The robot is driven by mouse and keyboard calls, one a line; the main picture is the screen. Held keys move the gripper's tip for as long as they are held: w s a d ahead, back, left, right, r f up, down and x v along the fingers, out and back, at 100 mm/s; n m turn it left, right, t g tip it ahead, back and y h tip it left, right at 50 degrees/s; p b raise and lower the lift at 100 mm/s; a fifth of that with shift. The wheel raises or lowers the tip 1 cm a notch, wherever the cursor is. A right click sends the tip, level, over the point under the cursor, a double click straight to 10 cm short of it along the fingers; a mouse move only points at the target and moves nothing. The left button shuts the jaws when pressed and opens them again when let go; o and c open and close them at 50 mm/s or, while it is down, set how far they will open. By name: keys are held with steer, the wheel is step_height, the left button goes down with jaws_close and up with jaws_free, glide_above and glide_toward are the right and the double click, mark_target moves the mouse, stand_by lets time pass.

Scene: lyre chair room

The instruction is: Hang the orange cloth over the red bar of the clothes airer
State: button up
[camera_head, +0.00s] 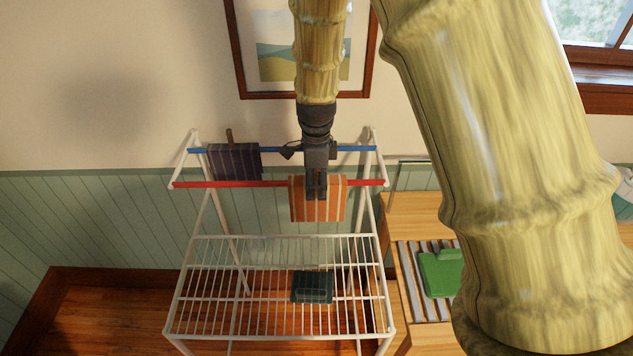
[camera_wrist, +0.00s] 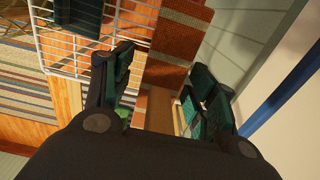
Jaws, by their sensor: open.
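The orange striped cloth (camera_head: 335,203) hangs over the right part of the red bar (camera_head: 235,184) of the white clothes airer (camera_head: 180,275). Its front side falls below the bar. My gripper (camera_head: 316,190) is in front of and over the middle of the cloth, pointing down. In the wrist view its fingers (camera_wrist: 160,88) stand apart, with part of the orange cloth (camera_wrist: 175,50) between and beyond them. I cannot tell whether a finger touches the cloth. The bar under the cloth is hidden.
A dark striped cloth (camera_head: 234,162) hangs on the blue bar (camera_head: 275,150) behind. A dark folded item (camera_head: 313,287) lies on the lower rack. A wooden bench (camera_head: 400,215) with a green object (camera_head: 440,273) stands right of the airer. The wall is close behind.

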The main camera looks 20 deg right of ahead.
step_height(320, 180, up, 12)
steer(key=shift+f, duration=0.1)
stand_by(0.5)
stand_by(0.5)
